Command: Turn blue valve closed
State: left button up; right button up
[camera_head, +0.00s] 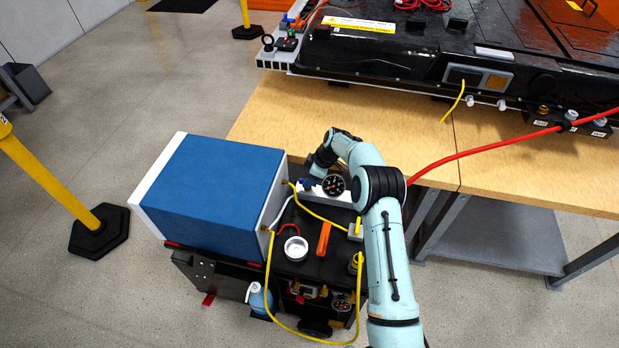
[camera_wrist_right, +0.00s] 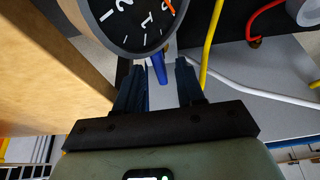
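The blue valve handle (camera_wrist_right: 158,68) shows in the right wrist view between the fingertips of my right gripper (camera_wrist_right: 160,76). The fingers are dark and stand apart, with gaps beside the handle, so the gripper is open. In the head view my right gripper (camera_head: 312,170) points down at the white manifold on the cart, beside the gauge. The valve's blue part (camera_head: 304,182) shows there only as a small patch, partly hidden by the gripper. I cannot tell whether a finger touches the handle. My left gripper is not in view.
A black dial gauge (camera_head: 333,185) stands right beside the valve; it also fills the top of the wrist view (camera_wrist_right: 130,22). A blue box (camera_head: 215,185) stands left on the cart. Yellow hoses (camera_head: 268,290) loop around. The wooden table edge (camera_head: 290,125) lies close behind.

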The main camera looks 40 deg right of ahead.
jog(key=shift+w+f, duration=0.1)
jog(key=shift+f, duration=0.2)
grip_shut()
